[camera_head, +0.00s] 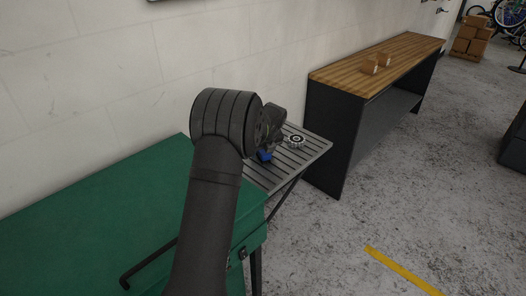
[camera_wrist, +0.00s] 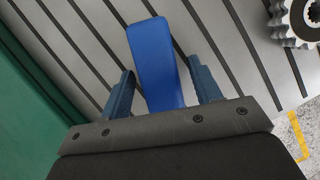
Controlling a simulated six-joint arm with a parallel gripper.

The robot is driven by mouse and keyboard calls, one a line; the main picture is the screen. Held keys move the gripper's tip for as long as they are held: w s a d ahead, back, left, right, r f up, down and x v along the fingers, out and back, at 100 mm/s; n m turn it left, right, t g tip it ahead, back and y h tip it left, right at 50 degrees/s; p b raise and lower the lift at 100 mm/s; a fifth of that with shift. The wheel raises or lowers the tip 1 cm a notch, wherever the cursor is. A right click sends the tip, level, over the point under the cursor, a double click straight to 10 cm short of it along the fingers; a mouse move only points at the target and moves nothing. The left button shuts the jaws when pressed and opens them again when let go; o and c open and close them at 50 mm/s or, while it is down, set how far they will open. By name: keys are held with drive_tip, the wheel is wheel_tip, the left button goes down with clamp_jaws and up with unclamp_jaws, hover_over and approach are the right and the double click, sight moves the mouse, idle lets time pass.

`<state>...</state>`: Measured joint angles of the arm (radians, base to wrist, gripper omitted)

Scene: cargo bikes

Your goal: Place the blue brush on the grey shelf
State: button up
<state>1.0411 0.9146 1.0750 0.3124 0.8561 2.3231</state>
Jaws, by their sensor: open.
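The blue brush (camera_wrist: 155,62) lies on the grey slatted shelf (camera_wrist: 85,55), seen in the wrist view between the two fingers of my gripper (camera_wrist: 160,88). Small gaps show between the brush and both fingers. Its near end is hidden behind the gripper's body. In the head view, a small part of the blue brush (camera_head: 264,156) shows on the grey shelf (camera_head: 310,152), just below my wrist. My arm hides most of my gripper in that view. The fingers are apart and open around the brush.
A metal gear (camera_head: 296,139) lies on the shelf, right of the brush. A green cabinet top (camera_head: 95,225) adjoins the shelf on the left. A wall runs behind.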

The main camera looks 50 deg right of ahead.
drive_tip(key=shift+o, duration=0.2)
drive_tip(key=v, duration=1.1)
drive_tip(key=shift+r, duration=0.35)
drive_tip(key=o, duration=0.9)
drive_tip(key=shift+s+r, duration=0.15)
drive_tip(key=shift+r, duration=0.1)
